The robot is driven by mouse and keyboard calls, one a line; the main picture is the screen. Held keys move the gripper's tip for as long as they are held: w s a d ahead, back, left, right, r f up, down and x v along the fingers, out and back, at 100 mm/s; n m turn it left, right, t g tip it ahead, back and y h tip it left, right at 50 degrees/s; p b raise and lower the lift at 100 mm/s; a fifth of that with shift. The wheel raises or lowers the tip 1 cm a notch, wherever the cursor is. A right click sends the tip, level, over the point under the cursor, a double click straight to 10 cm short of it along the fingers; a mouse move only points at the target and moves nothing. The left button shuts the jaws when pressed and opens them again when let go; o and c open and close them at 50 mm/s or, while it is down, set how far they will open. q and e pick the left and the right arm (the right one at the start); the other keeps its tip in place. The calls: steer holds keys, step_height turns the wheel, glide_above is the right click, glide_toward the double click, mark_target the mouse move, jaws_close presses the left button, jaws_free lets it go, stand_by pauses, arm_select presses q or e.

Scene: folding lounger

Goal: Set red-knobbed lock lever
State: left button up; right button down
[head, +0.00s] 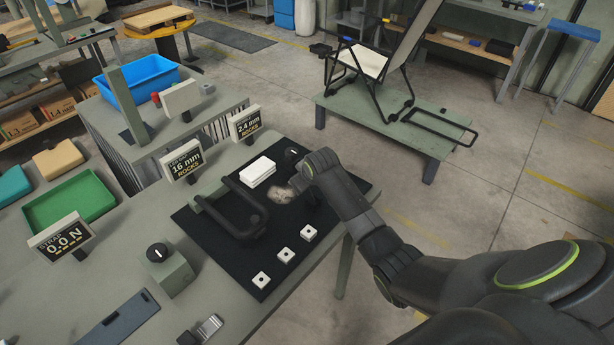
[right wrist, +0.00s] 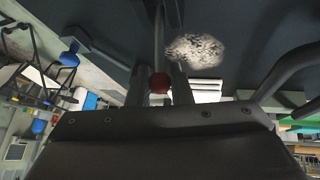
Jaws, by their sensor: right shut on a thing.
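The red knob (right wrist: 159,83) shows in the right wrist view between the two fingers of my right gripper (right wrist: 161,76). A thin grey lever bar (right wrist: 159,40) runs up from it, over the dark mat. My right gripper is shut on the knob. In the head view, my right gripper (head: 297,184) is low over the black mat on the bench; its fingertips and the red knob are hidden behind the hand. A dark tubular frame (head: 224,218) lies on the mat to its left. My left gripper is in no view.
A mottled grey patch (head: 281,194) is beside the right hand. A white block stack (head: 259,170) and three white square pieces (head: 286,255) are on the black mat (head: 215,247). A folding lounger (head: 371,62) stands on a green platform (head: 400,128) behind. Signs stand at left.

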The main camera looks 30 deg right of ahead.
steer(key=shift+f, duration=0.1)
stand_by(0.4)
steer(key=c, duration=1.3)
jaws_free()
steer(key=shift+w, duration=0.1)
steer(key=b+v, duration=0.1)
steer(key=v, duration=1.6)
steer(key=shift+w+r, duration=0.1)
steer(key=shift+r, duration=0.2)
